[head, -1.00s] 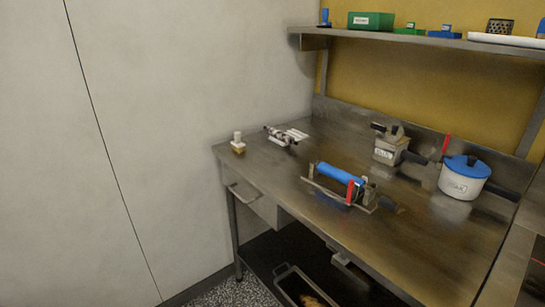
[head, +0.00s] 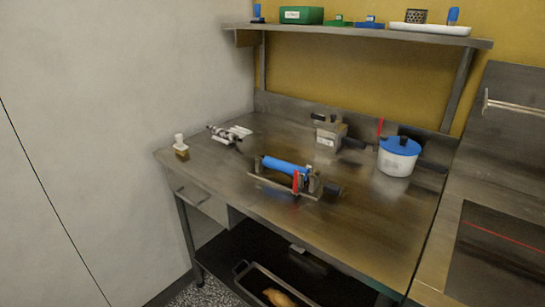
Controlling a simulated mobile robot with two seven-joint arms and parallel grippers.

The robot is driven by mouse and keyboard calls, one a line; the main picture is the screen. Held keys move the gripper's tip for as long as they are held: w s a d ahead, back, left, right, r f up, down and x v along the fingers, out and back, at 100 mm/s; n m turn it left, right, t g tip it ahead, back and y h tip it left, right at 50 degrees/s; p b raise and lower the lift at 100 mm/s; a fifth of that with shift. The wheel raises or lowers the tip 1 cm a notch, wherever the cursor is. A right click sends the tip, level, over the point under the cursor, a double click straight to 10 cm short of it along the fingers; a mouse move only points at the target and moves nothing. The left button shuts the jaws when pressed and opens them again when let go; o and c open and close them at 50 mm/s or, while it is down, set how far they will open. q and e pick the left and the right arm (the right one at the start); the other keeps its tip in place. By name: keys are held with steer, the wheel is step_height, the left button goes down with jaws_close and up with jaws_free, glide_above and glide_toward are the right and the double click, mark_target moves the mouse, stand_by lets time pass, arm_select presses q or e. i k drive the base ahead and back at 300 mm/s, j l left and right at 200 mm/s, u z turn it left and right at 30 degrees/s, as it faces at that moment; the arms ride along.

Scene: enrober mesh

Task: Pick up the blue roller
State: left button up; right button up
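The blue roller (head: 286,166) lies roughly level in a metal frame (head: 268,181) on the steel table (head: 225,205), near the table's middle. A red upright part (head: 295,182) and a dark handle stand at the frame's right end. Neither of my grippers shows in the head view.
A white pot with a blue lid (head: 399,155) stands at the back right, and a metal box with dark handles (head: 329,136) behind the roller. A small white-topped block (head: 181,149) and a metal device (head: 225,134) sit at the left. A shelf (head: 360,38) overhangs the back. The front tabletop is clear.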

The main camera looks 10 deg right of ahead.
mark_target(287, 168)
steer(key=i+j+z, duration=0.1)
steer(key=i+j, duration=0.25)
steer(key=i, duration=0.15)
steer(key=i+j, duration=0.35)
steer(key=i+z, duration=0.05)
steer(key=i, duration=0.1)
